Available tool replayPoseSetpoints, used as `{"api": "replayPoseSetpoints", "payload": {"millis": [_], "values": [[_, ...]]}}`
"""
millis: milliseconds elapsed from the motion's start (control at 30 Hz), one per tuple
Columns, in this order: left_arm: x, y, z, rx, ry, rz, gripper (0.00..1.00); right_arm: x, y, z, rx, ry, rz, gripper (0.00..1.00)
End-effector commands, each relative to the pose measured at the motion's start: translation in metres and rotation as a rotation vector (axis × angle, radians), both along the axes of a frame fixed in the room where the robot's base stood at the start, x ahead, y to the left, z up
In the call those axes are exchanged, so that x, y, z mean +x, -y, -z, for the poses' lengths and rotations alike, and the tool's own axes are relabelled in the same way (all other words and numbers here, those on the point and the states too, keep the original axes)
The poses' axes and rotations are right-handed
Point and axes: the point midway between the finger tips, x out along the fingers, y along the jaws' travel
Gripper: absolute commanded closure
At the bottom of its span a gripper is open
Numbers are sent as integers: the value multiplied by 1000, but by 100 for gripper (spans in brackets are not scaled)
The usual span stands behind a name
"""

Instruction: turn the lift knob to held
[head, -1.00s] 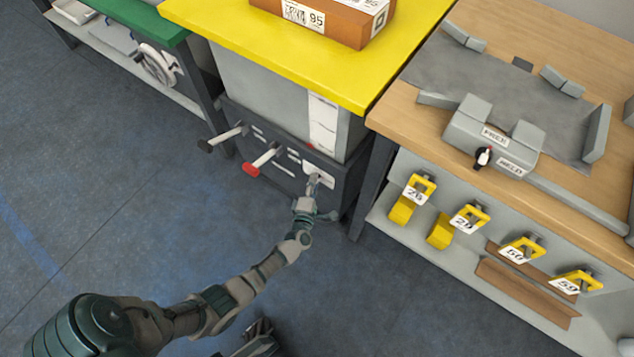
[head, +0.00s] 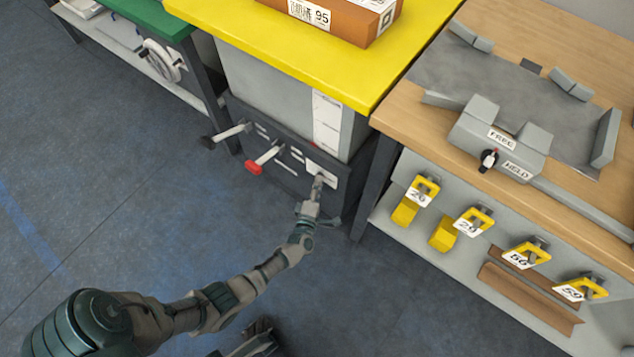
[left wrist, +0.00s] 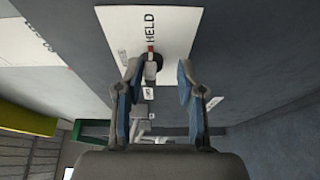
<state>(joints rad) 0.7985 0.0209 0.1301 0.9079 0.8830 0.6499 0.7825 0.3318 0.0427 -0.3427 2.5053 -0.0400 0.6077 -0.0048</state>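The lift knob (left wrist: 152,67) is a small dark knob with a red mark on a white label plate (left wrist: 172,22). The red mark is on the knob's upper side in the left wrist view, close to the word HELD. Another word at the plate's left is too faint to read. The plate (head: 323,171) is on the dark base under the yellow table in the head view. My left gripper (left wrist: 158,82) is open, its two fingers apart on either side of the knob, which is nearer the left finger. In the head view my left gripper (head: 318,183) hides the knob.
A red-ended handle (head: 257,164) and a black-ended handle (head: 222,136) stick out of the base left of my gripper. A brown box (head: 340,22) rests on the yellow table (head: 290,65). A wooden bench (head: 395,117) with a FREE/HELD fixture (head: 500,140) stands at right.

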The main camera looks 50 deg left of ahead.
Motion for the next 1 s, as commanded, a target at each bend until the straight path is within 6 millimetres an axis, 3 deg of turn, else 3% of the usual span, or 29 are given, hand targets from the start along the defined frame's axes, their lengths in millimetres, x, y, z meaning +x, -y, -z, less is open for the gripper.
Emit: {"api": "replayPoseSetpoints", "payload": {"millis": [367,800,1000], "values": [[-7,0,-4,3,11,-7,62,-3,0,-2,-3,5,0,60],[-79,54,-1,1,4,-5,62,-3,0,-2,-1,4,0,60],[-95,67,0,1,3,-3,62,-3,0,-2,-1,4,0,60]]}}
